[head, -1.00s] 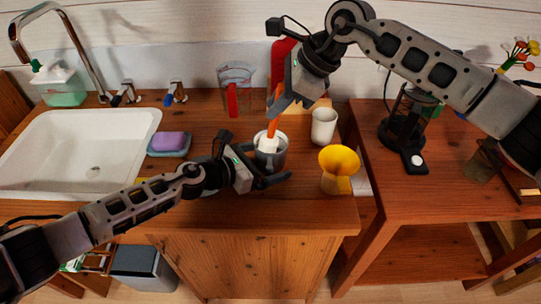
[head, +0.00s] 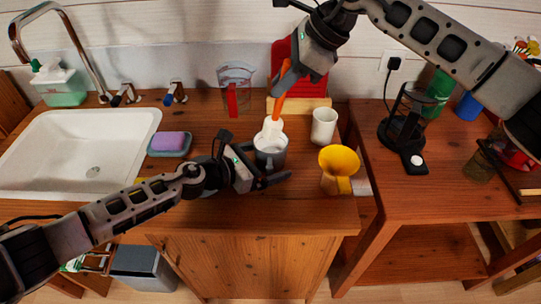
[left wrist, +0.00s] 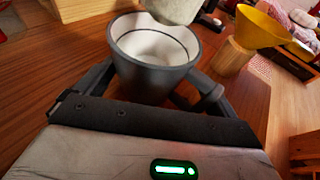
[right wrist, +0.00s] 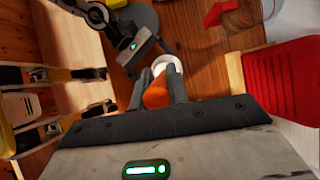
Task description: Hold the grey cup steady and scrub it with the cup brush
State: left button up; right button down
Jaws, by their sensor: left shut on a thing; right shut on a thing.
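The grey cup (head: 271,155) stands upright near the front of the wooden counter, its pale inside showing in the left wrist view (left wrist: 150,75). My left gripper (head: 268,170) is shut around the cup's body, one finger on each side. The cup brush has an orange handle (head: 280,104) and a white head (head: 271,128). My right gripper (head: 285,76) is shut on the handle and holds the brush nearly upright, head down. The handle also shows in the right wrist view (right wrist: 157,92).
A white cup (head: 324,126) and a yellow funnel on a wooden stand (head: 339,165) are close right of the grey cup. A measuring jug (head: 236,88) and a red board (head: 300,70) stand behind. A purple sponge in a dish (head: 170,142) and the sink (head: 80,150) are left.

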jog(key=shift+r, duration=3.55)
pick_arm(q)
jog(key=o, duration=0.4)
jog(key=shift+a, duration=0.1)
jog(key=v, duration=1.2)
